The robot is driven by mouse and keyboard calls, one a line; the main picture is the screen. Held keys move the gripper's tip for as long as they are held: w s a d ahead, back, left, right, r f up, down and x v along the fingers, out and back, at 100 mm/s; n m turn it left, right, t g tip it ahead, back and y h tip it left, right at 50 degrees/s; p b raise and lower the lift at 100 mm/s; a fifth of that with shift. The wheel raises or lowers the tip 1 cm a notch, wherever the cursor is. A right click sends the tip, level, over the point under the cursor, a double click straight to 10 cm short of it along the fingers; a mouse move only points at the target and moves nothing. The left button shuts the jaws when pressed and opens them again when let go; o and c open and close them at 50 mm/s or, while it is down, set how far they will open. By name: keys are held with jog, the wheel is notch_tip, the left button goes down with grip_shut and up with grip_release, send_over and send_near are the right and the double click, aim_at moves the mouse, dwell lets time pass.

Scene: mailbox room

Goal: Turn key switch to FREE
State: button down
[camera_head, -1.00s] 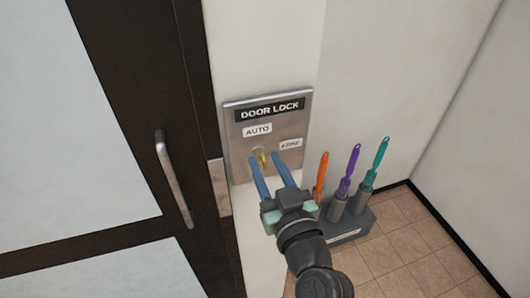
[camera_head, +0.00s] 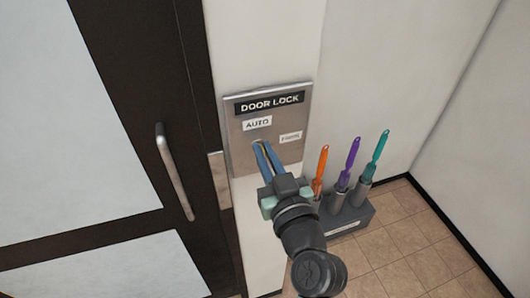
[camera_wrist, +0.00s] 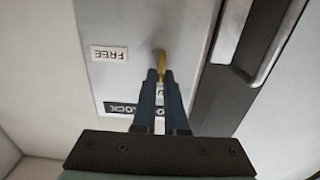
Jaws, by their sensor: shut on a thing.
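The metal DOOR LOCK plate (camera_head: 239,152) is on the wall right of the door, with an AUTO label (camera_head: 257,125) above the switch and a second label (camera_head: 291,137) to the right. In the wrist view the plate (camera_wrist: 118,22) is upside down and that second label reads FREE (camera_wrist: 109,54). A brass key (camera_wrist: 163,64) stands out of the switch. My gripper (camera_head: 262,148) has its blue fingers closed together on the key. The fingers (camera_wrist: 161,78) hide much of the key and part of the plate's lettering in the wrist view.
A dark-framed door with a metal handle (camera_head: 174,179) is to the left. A grey rack (camera_head: 349,219) holding orange, purple and teal-handled brushes stands below right, close to my arm. Tiled floor (camera_head: 404,236) and white walls lie to the right.

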jog(key=shift+m, duration=0.3)
jog(key=m, duration=0.3)
jog(key=shift+d+f+b, duration=0.1)
jog(key=shift+d+b, duration=0.2)
jog(key=shift+b, duration=0.1)
jog(key=m, duration=0.5)
jog(key=shift+w+d+f+m, duration=0.15)
jog(key=shift+d+m, duration=0.15)
jog(key=shift+m, duration=0.1)
jog(key=shift+d+f+m+p, duration=0.15)
jog(key=shift+m+p, duration=0.25)
jog(key=shift+m, duration=1)
jog(key=shift+a+f+m+p, duration=0.1)
jog(key=shift+f+m+p, duration=0.2)
jog(key=shift+m, duration=1.1)
jog(key=shift+d+f+m+p, duration=0.1)
jog(key=shift+m+p, duration=0.35)
jog(key=shift+m, duration=0.95)
jog(key=c, duration=1)
grip_release()
jog(key=shift+o, duration=0.2)
